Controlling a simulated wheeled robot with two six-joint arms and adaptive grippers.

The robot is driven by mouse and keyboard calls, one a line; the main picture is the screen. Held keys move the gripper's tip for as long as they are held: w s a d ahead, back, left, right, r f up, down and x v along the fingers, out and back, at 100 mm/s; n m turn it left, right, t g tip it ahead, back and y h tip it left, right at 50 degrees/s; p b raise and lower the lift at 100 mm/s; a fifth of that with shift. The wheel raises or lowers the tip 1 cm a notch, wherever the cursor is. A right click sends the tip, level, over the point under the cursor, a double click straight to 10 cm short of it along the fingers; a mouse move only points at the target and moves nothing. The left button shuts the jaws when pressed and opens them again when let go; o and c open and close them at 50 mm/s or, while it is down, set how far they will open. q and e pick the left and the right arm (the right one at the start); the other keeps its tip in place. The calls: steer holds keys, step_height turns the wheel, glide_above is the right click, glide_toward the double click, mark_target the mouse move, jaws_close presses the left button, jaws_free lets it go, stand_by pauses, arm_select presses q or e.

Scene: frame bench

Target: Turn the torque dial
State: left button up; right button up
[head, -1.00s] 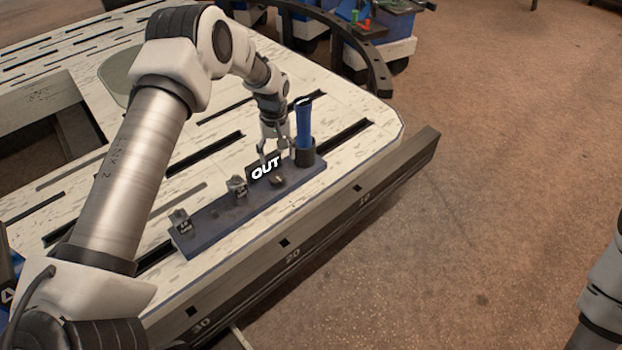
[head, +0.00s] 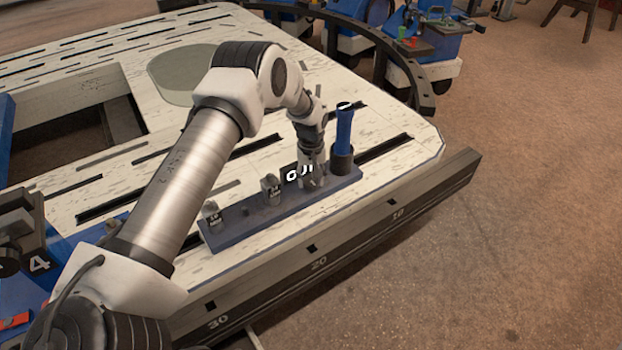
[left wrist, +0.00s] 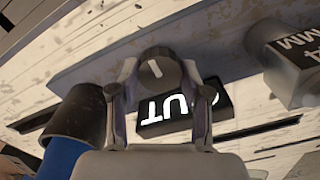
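The dial is a dark round knob with a white line on its face, and it shows in the left wrist view (left wrist: 160,70). It sits on the blue-grey strip (head: 240,224) on the bench. My left gripper (head: 312,184) points down at the strip, beside the black OUT sign (head: 293,175). In the left wrist view its two fingertips (left wrist: 159,75) are on either side of the dial. I cannot tell whether they press on it. In the head view the gripper hides the dial. My right gripper is not in view.
A blue-handled tool (head: 344,130) stands upright in a dark holder (head: 341,164) close to the gripper's right. Small labelled blocks (head: 271,188) (head: 211,215) stand on the strip to the left. The slotted bench top (head: 400,150) is clear at right.

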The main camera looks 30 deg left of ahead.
arm_select(q)
steer(key=c, duration=0.3)
steer(key=shift+c, duration=0.2)
steer(key=shift+m, duration=0.3)
steer(key=shift+r+m+p, duration=0.1)
steer(key=shift+m+p, duration=0.65)
steer(key=shift+m, duration=0.45)
steer(key=shift+m+p, duration=0.3)
steer(key=shift+m, duration=2.7)
